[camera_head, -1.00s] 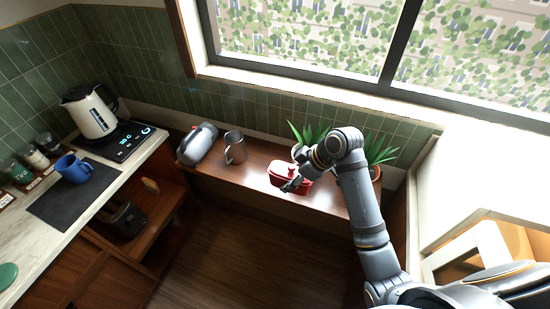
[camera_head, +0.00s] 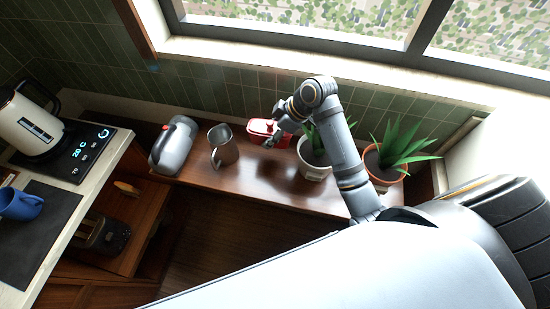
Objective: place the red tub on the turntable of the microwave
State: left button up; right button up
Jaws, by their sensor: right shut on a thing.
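The red tub (camera_head: 264,130) has a pale rim line and a lid with a knob. It is above the wooden shelf (camera_head: 245,191), between the steel pitcher and a potted plant, and looks lifted off it. My right gripper (camera_head: 270,138) is at the tub's right side, shut on it, and partly covers it. No microwave or turntable can be made out in this view. My left gripper is not in view.
A steel pitcher (camera_head: 223,148) and a grey rounded appliance (camera_head: 174,146) stand left of the tub. A white-potted plant (camera_head: 314,162) and an orange-potted plant (camera_head: 388,160) stand right.

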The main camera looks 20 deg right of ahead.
notch_tip(320, 180, down, 4)
jog(key=shift+w+r+p, duration=0.1)
jog(key=shift+p, duration=0.2)
jog(key=shift+w+f, duration=0.2)
jog(key=shift+f, duration=0.85)
notch_tip(320, 180, down, 2)
jog(key=shift+s+f+p, duration=0.15)
jog(key=shift+f+p, duration=0.1)
jog(key=shift+p, duration=0.1)
jog(key=shift+f, duration=0.5)
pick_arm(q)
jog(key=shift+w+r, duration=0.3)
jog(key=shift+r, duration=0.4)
pick_arm(e)
jog(key=shift+f, duration=0.1)
jog(key=o, duration=1.4)
jog(key=shift+c, duration=0.2)
